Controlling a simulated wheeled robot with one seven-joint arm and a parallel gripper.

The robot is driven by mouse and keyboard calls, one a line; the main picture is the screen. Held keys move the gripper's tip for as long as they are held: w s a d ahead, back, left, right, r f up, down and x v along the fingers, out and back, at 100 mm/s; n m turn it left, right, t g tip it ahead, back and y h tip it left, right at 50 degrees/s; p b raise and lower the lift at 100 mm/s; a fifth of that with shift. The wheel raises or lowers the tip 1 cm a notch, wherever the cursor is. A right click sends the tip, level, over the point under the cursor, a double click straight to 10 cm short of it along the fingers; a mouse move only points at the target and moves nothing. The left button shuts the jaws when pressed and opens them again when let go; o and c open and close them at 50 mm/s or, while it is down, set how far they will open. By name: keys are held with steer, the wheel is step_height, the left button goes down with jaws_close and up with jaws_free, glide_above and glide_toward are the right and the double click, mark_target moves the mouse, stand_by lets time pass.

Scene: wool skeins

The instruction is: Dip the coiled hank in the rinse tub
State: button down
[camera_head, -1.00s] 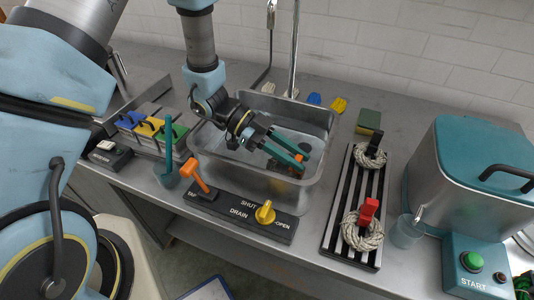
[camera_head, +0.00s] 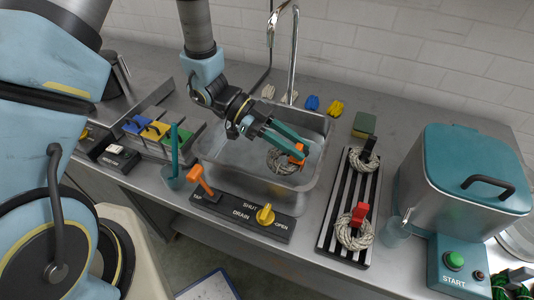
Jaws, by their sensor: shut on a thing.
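The coiled hank (camera_head: 282,161) is a pale rope coil with an orange clip (camera_head: 297,154) on top. It is inside the steel rinse tub (camera_head: 325,150), toward the right side, within the outline of the rim. My gripper (camera_head: 298,150) reaches down into the tub from the upper left, its green fingers shut on the orange clip. The fingers hide part of the clip. I cannot tell whether the hank touches the tub floor or how wet it is.
Two more hanks, with a black clip (camera_head: 369,147) and a red clip (camera_head: 359,213), lie on the slatted rack (camera_head: 339,200). A faucet (camera_head: 294,50) stands behind the tub. A drain panel (camera_head: 245,215) with a yellow knob is in front. A teal-lidded machine (camera_head: 455,190) stands right.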

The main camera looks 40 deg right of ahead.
steer(key=shift+r+p, duration=2)
steer(key=shift+r, duration=0.5)
steer(key=shift+r+p, duration=0.4)
steer(key=shift+r, duration=0.8)
steer(key=shift+r, duration=1.45)
